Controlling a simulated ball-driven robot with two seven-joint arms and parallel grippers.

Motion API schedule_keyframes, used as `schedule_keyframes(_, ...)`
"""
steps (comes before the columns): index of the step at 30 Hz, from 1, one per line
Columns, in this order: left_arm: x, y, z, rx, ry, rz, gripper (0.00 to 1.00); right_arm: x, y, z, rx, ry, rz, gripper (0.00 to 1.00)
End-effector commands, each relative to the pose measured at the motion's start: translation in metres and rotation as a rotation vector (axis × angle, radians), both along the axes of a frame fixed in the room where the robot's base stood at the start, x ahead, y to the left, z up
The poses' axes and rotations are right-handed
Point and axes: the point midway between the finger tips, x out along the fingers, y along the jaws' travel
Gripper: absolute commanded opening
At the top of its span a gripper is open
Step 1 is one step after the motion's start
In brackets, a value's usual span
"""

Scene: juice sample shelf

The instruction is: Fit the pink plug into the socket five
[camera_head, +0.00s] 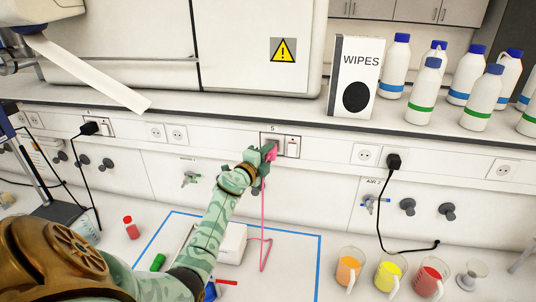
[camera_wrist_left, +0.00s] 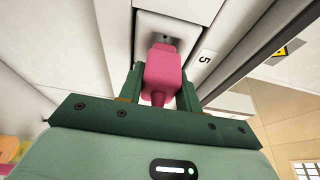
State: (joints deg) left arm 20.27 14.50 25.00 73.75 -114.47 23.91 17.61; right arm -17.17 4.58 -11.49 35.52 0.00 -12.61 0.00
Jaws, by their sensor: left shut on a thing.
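The pink plug (camera_wrist_left: 161,77) is held between the two fingers of my left gripper (camera_wrist_left: 160,82), which is shut on it. In the head view the pink plug (camera_head: 271,152) is right in front of socket five (camera_head: 279,143) on the wall panel, with my left gripper (camera_head: 258,157) behind it. In the left wrist view the plug's front end is at the lower part of the socket (camera_wrist_left: 166,36), and a socket hole shows above it. I cannot tell whether its pins are inside. The pink cord (camera_head: 264,225) hangs down to the bench. My right gripper is out of view.
A black plug (camera_head: 393,161) sits in a socket to the right, its cord hanging down. Beakers of orange (camera_head: 349,268), yellow and red juice stand at front right. A wipes box (camera_head: 353,76) and several bottles stand on the shelf above. A white box (camera_head: 232,243) lies below my left arm.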

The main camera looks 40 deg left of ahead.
Motion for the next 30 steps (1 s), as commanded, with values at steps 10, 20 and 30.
schedule_keyframes(10, 0.006, 0.003, -0.001, 0.0, 0.0, 0.0, 0.03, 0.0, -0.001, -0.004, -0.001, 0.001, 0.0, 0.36)
schedule_keyframes(20, 0.013, 0.007, -0.001, 0.0, 0.0, 0.0, 0.03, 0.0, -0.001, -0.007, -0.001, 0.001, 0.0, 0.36)
schedule_keyframes(30, 0.016, 0.009, 0.0, 0.0, -0.001, 0.0, 0.03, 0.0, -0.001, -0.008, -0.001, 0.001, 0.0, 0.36)
